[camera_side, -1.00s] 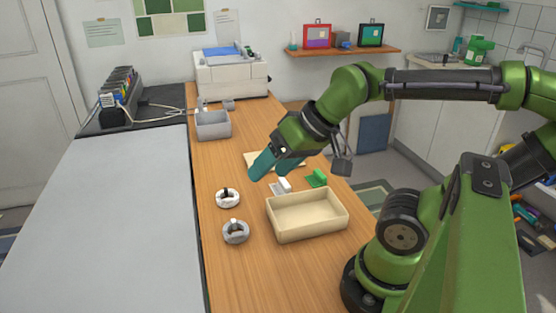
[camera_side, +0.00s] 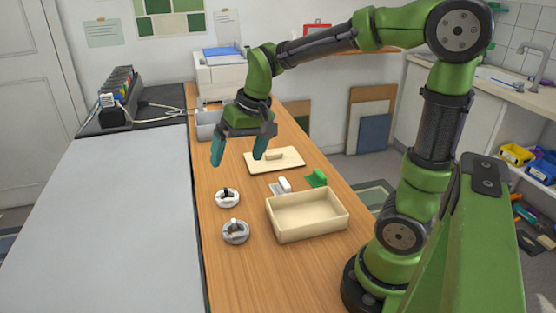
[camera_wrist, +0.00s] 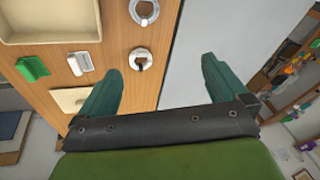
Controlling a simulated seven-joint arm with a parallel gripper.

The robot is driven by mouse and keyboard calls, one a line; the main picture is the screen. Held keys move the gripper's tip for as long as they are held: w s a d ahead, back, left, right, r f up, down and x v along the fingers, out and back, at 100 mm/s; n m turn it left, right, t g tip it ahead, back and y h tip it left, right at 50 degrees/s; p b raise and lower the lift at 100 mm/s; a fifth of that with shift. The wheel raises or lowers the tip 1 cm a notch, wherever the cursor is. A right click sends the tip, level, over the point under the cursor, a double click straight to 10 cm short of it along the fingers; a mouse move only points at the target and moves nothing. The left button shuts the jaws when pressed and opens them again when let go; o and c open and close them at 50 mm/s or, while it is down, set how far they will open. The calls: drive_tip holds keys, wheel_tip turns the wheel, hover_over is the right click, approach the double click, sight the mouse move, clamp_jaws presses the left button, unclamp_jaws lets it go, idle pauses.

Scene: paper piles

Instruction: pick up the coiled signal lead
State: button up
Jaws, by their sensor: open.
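Two coiled leads lie flat on the wooden bench. A white coil with a dark connector (camera_side: 227,203) is the farther one from the side camera; it also shows in the wrist view (camera_wrist: 131,62). A grey coil with a pale connector (camera_side: 236,238) lies nearer; the wrist view shows it at the top edge (camera_wrist: 144,12). I cannot tell by a label which is the signal lead. My gripper (camera_side: 239,160) is open and empty, above the bench and behind the coils. In the wrist view, the white coil appears just beyond the gap between the fingertips (camera_wrist: 161,65).
A cream tray (camera_side: 308,231) stands right of the coils. Behind it lie a white block (camera_side: 284,184), a green block (camera_side: 317,178) and a cream lid with a handle (camera_side: 262,164). A grey bin (camera_side: 205,131) stands farther back, partly hidden. A grey surface (camera_side: 110,230) lies left.

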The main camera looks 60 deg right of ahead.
drive_tip(key=w+d+f+g+h, duration=0.1)
drive_tip(key=w+d+f, duration=0.2)
drive_tip(key=w, duration=0.2)
drive_tip(key=w+d+f+g, duration=0.2)
drive_tip(key=w+d, duration=0.2)
drive_tip(key=w, duration=0.1)
hover_over(227, 191)
drive_tip(key=a, duration=0.2)
wheel_tip(227, 191, down, 10)
drive_tip(key=r, duration=0.1)
drive_tip(key=shift+m, duration=0.4)
drive_tip(key=shift+s+d+f, duration=0.1)
drive_tip(key=shift+s+f, duration=0.1)
drive_tip(key=shift+f, duration=0.95)
drive_tip(key=shift+s+d+f, duration=0.1)
drive_tip(key=shift+s+f, duration=0.15)
drive_tip(key=shift+f, duration=0.85)
drive_tip(key=shift+s+f, duration=0.2)
drive_tip(key=shift+f, duration=0.95)
drive_tip(key=c, duration=1.2)
